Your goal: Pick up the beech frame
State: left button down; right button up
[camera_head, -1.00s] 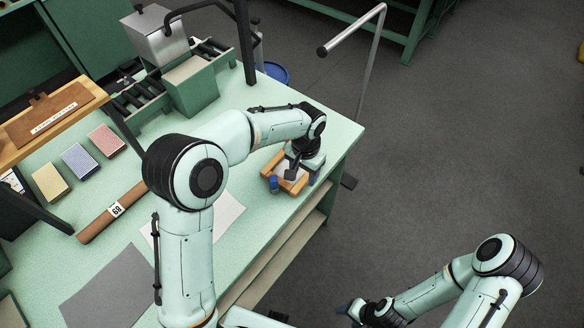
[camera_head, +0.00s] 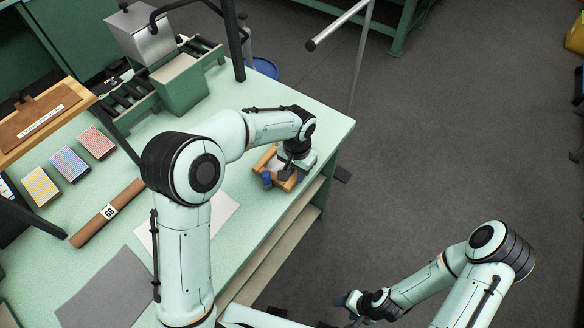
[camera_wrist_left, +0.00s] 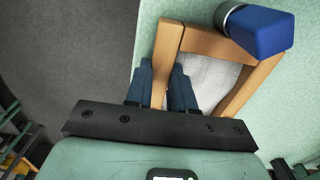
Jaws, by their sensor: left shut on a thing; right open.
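The beech frame (camera_head: 262,158) lies on the green worktop near its right edge, partly hidden behind my left gripper (camera_head: 288,174). In the left wrist view the frame (camera_wrist_left: 216,45) has light wooden rails around pale woven cloth. The blue fingers of my left gripper (camera_wrist_left: 169,85) are shut on one side rail, one finger on each side of it. The frame appears to rest on the worktop. My right gripper (camera_head: 349,302) is open and empty, away from the table at the bottom, over the dark floor.
A blue-capped object (camera_head: 267,180) stands against the frame's near corner; it also shows in the left wrist view (camera_wrist_left: 262,30). A brown roll (camera_head: 105,213), white sheet (camera_head: 222,212) and grey sheet (camera_head: 108,290) lie to the left. A metal rail (camera_head: 340,27) rises beyond the table.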

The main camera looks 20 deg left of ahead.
pick_arm(q)
notch_tip(320, 180, up, 20)
jog(key=p, duration=0.2)
pick_arm(e)
jog(key=w+r, duration=0.3)
jog(key=shift+w+r, duration=0.1)
jog(key=shift+w, duration=0.15)
pick_arm(q)
jog(key=shift+f, duration=0.2)
pick_arm(e)
jog(key=shift+s, duration=0.1)
pick_arm(q)
jog(key=shift+f+b, duration=2.9)
jog(key=shift+f, duration=4.85)
jog(key=shift+f+b, duration=0.9)
jog(key=shift+f, duration=1.1)
pick_arm(e)
jog(key=s+f, duration=0.7)
jog(key=f, duration=0.3)
jog(key=shift+s+g, duration=0.3)
pick_arm(q)
jog(key=shift+f, duration=0.15)
pick_arm(e)
jog(key=shift+f, duration=0.1)
